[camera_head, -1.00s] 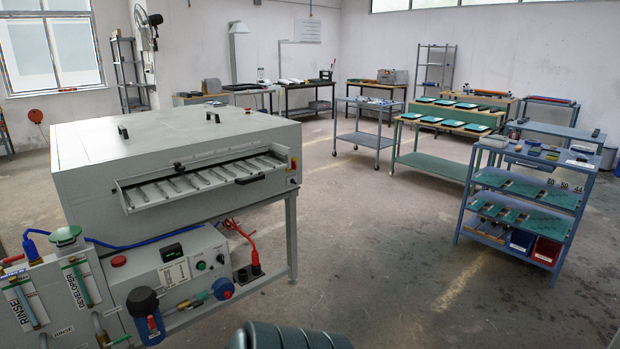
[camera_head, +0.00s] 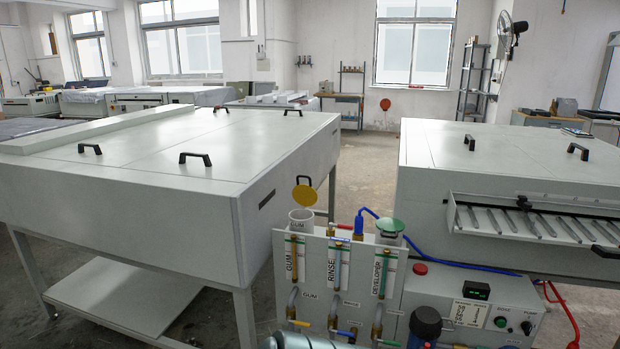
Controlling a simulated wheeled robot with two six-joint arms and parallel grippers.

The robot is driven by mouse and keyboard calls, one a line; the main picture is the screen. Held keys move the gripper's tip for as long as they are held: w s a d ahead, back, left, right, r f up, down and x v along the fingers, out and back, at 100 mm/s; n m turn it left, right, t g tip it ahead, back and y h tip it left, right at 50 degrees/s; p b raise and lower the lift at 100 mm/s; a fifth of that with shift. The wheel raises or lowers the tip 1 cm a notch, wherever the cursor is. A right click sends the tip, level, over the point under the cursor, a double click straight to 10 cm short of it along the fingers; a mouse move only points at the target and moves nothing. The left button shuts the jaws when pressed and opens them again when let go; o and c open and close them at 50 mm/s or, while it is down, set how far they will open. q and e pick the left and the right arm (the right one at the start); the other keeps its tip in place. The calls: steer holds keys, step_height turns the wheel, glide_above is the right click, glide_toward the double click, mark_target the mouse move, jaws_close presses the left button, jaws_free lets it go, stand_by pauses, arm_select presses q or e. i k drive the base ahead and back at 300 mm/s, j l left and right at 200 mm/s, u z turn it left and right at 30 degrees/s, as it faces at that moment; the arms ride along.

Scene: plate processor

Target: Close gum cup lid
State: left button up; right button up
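The gum cup (camera_head: 302,222) is a clear cup at the top left of the white panel marked GUM, RINSE and DEVELOPER. Its yellow round lid (camera_head: 304,195) stands open, tilted up above the cup's mouth. The developer cup with its green lid (camera_head: 390,226) is on the right side of the same panel, and that lid looks shut.
A large grey cabinet with black handles (camera_head: 170,160) stands on the left. The plate processor (camera_head: 500,160) with its feed tray (camera_head: 540,222) is on the right. A control box (camera_head: 470,305) adjoins the panel. Bare floor shows between the machines.

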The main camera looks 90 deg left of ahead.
mark_target(304, 195)
steer(key=l+u, duration=0.1)
steer(key=u, duration=0.85)
steer(key=k+l+u, duration=0.1)
steer(key=u, duration=0.8)
steer(key=k+u, duration=0.1)
steer(key=u, duration=0.85)
steer(key=k+l, duration=0.05)
